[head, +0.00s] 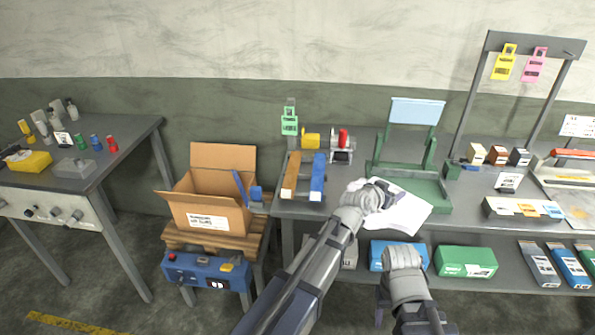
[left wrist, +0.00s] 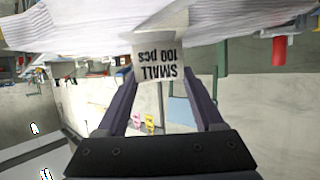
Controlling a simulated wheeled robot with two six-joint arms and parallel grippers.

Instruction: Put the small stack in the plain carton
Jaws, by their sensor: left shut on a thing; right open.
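The small stack (head: 408,212) is a sheaf of thin white sheets over the front of the middle bench. In the left wrist view, the stack (left wrist: 75,28) spans the top, and its band (left wrist: 160,62) reads "SMALL 100 pcs" upside down. My left gripper (head: 384,190) is shut on the stack at the band, and its fingers (left wrist: 165,75) flank the label. The plain carton (head: 205,212) is brown cardboard with raised flaps and a white front label, to the left of the stack. Its floor is hidden. My right gripper (head: 404,258) is low in front of the bench, apart from the stack; its fingertips are mostly hidden.
The carton stands on a wooden pallet (head: 215,238) above a blue box (head: 208,270). Orange and blue bars (head: 318,178) lie between carton and stack. A green stand (head: 410,182) is behind the stack. Bins (head: 466,262) fill the lower shelf.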

